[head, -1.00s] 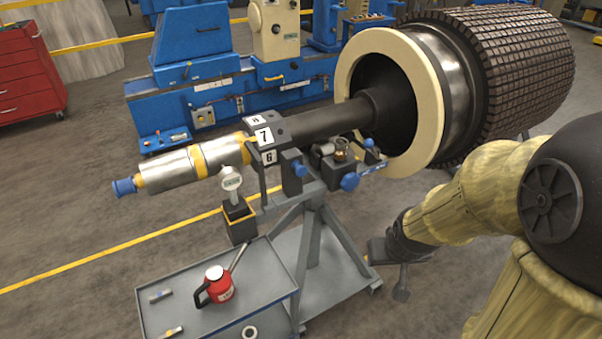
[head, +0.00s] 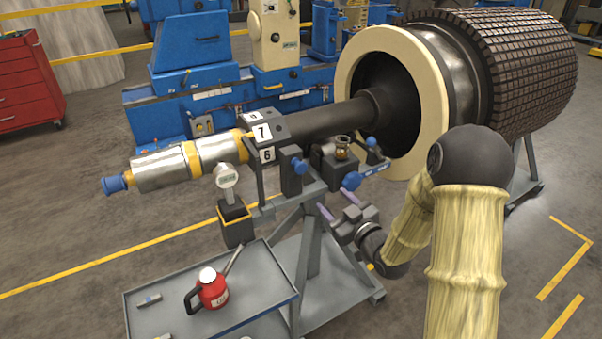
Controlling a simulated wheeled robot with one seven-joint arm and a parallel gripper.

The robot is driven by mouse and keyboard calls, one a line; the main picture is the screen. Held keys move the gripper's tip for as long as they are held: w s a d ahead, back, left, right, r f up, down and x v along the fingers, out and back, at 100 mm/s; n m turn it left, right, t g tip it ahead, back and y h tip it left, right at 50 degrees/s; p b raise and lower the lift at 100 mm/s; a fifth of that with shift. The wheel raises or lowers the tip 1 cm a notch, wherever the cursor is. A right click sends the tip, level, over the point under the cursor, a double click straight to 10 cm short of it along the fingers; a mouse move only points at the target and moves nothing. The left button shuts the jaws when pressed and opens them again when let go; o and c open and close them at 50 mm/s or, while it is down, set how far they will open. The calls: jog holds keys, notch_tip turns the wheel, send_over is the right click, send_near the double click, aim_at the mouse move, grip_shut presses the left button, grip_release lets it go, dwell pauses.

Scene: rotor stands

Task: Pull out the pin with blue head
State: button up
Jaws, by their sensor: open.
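Several blue-headed parts sit on the grey rotor stand (head: 312,240). A round blue head (head: 300,166) is on the front of a dark block under the shaft. I cannot tell for certain which is the pin; the shanks are hidden. My gripper (head: 337,204) is open and empty, its two purple-tinted fingers pointing up-left. It is just below the larger blue head, seemingly apart from it.
The rotor shaft (head: 325,122) with its cream ring lies above the stand. A grey cart (head: 262,297) below holds a red can (head: 211,289). Open floor lies to the right.

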aim_at(302, 169)
jog(key=shift+r, duration=0.1)
jog(key=shift+w+a, duration=0.1)
jog(key=p+x, duration=0.3)
jog(key=x, duration=1.4)
jog(key=shift+r+p, duration=0.1)
jog(key=shift+p, duration=0.2)
grip_shut()
